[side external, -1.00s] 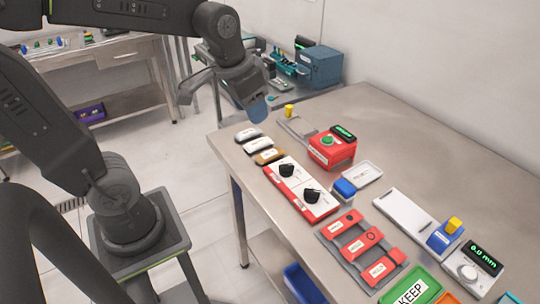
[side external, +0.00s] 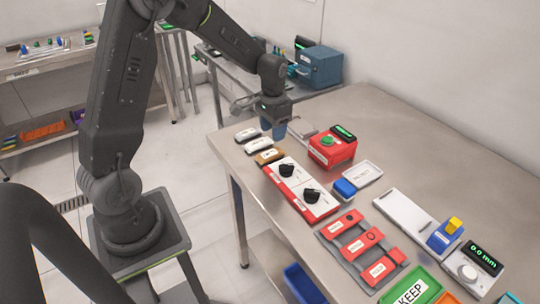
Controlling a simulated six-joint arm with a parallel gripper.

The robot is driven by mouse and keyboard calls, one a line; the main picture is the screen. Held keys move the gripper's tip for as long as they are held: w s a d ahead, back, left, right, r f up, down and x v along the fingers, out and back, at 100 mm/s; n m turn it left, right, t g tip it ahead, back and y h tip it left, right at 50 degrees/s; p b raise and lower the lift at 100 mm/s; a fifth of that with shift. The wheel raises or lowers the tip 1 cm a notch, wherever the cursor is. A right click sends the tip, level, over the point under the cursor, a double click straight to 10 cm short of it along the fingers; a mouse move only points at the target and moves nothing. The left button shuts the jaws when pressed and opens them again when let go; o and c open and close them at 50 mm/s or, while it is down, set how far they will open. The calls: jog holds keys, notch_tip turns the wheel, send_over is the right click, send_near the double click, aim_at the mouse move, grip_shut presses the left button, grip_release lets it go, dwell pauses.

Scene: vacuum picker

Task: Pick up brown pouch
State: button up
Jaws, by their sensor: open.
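The brown pouch (side external: 269,157) lies flat near the table's left edge, last in a short row with two white pouches (side external: 247,134) (side external: 258,145). It has a pale label on top. My gripper (side external: 273,129) points down just above and behind the row, close to the white pouches and the brown pouch. Its blue fingertips are apart and nothing shows between them. The brown pouch is in plain view and appears clear of the fingers.
A red-and-white panel with two dark knobs (side external: 304,190) lies just in front of the brown pouch. A red box with a green button (side external: 330,150) stands to the right. A blue block (side external: 345,188) and a white tray (side external: 362,175) lie nearby. The table's right rear (side external: 430,150) is clear.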

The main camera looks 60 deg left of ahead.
aim_at(270, 153)
notch_tip(270, 153, down, 3)
jog(key=shift+r, duration=0.2)
jog(key=f, duration=0.3)
jog(key=s+f, duration=0.1)
jog(key=f, duration=0.1)
jog(key=shift+w, duration=0.1)
jog(key=c, duration=0.6)
